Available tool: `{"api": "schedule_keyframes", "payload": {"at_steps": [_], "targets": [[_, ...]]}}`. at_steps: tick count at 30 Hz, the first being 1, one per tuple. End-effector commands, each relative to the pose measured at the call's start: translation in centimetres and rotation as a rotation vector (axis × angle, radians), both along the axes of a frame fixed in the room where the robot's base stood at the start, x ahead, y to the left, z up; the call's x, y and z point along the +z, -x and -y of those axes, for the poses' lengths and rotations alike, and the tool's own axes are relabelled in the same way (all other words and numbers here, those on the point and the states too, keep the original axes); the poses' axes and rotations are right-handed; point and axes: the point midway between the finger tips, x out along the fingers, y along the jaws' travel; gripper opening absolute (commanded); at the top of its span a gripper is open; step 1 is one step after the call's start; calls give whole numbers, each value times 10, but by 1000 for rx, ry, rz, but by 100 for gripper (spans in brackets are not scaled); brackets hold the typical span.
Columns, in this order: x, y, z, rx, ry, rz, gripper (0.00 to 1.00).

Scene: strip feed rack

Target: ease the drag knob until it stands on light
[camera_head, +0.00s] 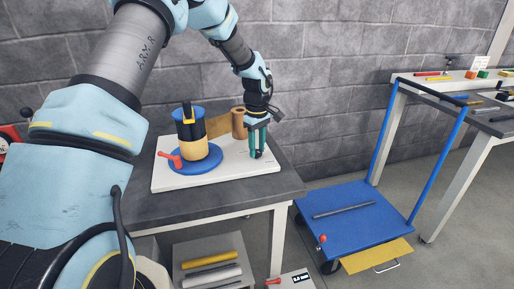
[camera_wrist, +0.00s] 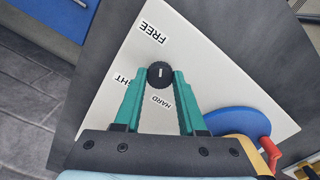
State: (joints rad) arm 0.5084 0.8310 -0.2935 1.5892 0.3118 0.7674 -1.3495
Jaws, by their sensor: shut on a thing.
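The drag knob (camera_wrist: 159,74) is black and round with a short pale mark on its top, on a white board (camera_wrist: 205,60). My gripper (camera_wrist: 158,78) is shut on it, one teal finger on each side. In the wrist view the FREE label (camera_wrist: 153,32) lies above the knob, the HARD label (camera_wrist: 161,102) below it, and the light label (camera_wrist: 122,79) to its left, partly hidden by a finger. The mark looks upright in the picture; I cannot tell which label it points at. In the head view my gripper (camera_head: 257,144) is at the board's right end.
On the board stand a blue round base (camera_head: 195,163) with a red lever (camera_head: 169,158), a reel with black parts (camera_head: 189,125) and a brown roll (camera_head: 239,124). A blue cart (camera_head: 350,205) stands right of the table. Another bench (camera_head: 440,85) is at the far right.

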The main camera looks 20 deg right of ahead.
Motion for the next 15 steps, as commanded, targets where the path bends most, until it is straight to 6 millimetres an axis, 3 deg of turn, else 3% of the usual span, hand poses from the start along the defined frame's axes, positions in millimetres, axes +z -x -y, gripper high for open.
{"api": "schedule_keyframes", "payload": {"at_steps": [15], "targets": [[0,0,-1,-68,-2,0,0]]}}
